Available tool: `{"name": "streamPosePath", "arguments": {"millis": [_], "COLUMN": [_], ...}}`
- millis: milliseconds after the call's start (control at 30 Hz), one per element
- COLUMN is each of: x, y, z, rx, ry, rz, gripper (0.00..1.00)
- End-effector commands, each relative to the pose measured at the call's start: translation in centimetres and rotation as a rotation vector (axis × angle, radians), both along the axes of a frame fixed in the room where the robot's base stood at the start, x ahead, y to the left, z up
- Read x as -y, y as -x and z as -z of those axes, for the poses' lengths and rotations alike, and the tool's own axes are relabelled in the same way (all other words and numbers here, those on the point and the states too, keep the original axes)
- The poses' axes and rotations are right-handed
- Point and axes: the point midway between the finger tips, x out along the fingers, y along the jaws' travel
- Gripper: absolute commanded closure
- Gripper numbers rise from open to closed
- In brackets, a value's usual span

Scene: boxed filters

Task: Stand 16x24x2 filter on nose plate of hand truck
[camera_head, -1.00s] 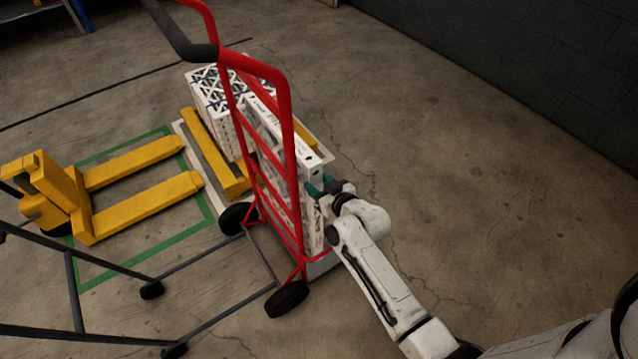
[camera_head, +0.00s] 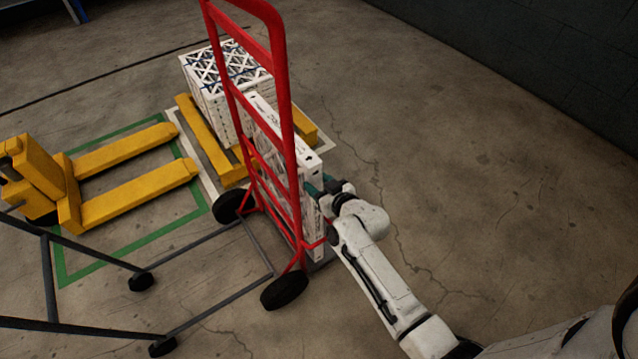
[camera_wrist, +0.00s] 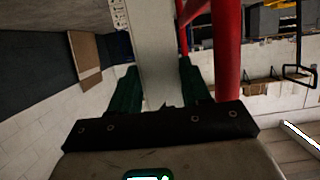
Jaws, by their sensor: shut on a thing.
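The held filter is a tall, thin white box (camera_head: 314,205). It stands roughly upright against the red hand truck (camera_head: 291,150), partly hidden by its frame. Its lower end is at the grey nose plate (camera_head: 322,262), of which only a small part shows. I cannot tell whether the bottom touches the plate. My gripper (camera_head: 325,187) is shut on the filter's near edge, on the right side of the truck. The wrist view shows the white filter (camera_wrist: 156,55) between the green fingers (camera_wrist: 160,90), with a red truck rail (camera_wrist: 227,50) close on the right.
White filter boxes (camera_head: 228,85) stand on a yellow pallet (camera_head: 212,145) behind the truck. A yellow pallet jack (camera_head: 62,185) is at left. A dark-framed cart (camera_head: 100,255) stands at front left. Floor to the right is clear up to a dark wall (camera_head: 540,60).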

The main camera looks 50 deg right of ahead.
Motion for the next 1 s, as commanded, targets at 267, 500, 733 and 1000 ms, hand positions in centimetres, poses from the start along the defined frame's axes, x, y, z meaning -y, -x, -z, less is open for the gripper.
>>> {"name": "streamPosePath", "arguments": {"millis": [267, 500, 733, 1000], "x": [0.1, 0.1, 0.0, 0.0], "y": [-0.1, -0.1, 0.0, 0.1], "z": [3.3, 4.7, 5.0, 5.1], "rx": [0.004, 0.004, 0.001, -0.002], "ry": [0.001, 0.001, 0.001, -0.001], "rz": [0.001, 0.001, 0.001, 0.000], "gripper": [1.00, 1.00, 1.00, 0.45]}}
